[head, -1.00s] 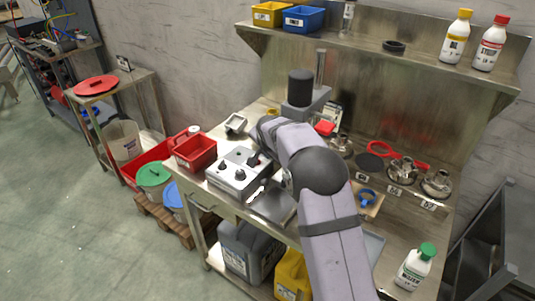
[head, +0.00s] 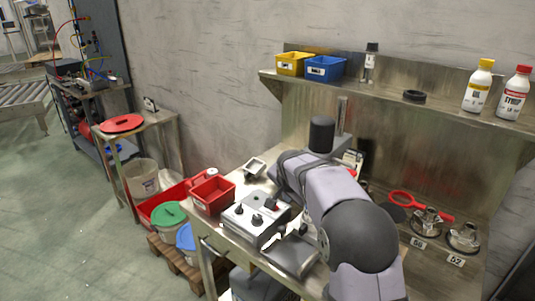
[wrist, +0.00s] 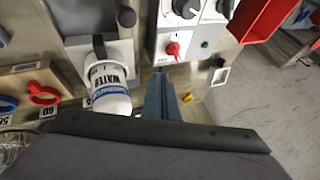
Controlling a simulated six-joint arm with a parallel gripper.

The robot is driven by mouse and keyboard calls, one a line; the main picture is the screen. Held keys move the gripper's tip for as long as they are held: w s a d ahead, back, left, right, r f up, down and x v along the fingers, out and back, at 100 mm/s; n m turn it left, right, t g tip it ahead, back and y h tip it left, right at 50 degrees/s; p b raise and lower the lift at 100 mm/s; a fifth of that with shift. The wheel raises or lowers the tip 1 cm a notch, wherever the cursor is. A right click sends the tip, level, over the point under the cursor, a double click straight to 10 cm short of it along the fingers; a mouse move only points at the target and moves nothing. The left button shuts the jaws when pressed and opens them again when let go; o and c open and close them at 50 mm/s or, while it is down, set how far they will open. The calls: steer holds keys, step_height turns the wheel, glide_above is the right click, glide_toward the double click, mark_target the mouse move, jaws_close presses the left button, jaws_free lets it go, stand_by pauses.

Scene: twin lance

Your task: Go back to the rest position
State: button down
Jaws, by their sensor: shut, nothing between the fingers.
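In the wrist view my gripper (wrist: 162,97) points down over the bench with its narrow blue-grey fingers together and nothing between them. A white bottle labelled WATER (wrist: 109,92) with a black cap stands close to the left of the fingers, partly cut off by my dark gripper body. A control box (wrist: 184,35) with black knobs and a red knob lies beyond the fingertips. In the head view my arm crosses the bench from the lower right, and my gripper is hidden behind it. The control box (head: 255,220) shows left of my arm.
A red bin (head: 212,195) stands at the bench's left end. Red-handled tool (head: 405,198) and numbered metal fittings (head: 425,222) lie at the right. A shelf with blue bin (head: 325,68) and bottles (head: 478,85) hangs above. The floor at left is open.

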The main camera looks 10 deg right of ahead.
steer(key=s+f+n+g+p, duration=0.2)
steer(key=s+n, duration=0.3)
steer(key=s, duration=1.5)
steer(key=s+d+f+n+g+y+p, duration=0.1)
steer(key=s+f+n+g, duration=0.3)
steer(key=s, duration=1.6)
steer(key=shift+d+f+n+g+p, duration=0.25)
steer(key=shift+f+n+g+p, duration=0.05)
steer(key=shift+n+g+p, duration=0.35)
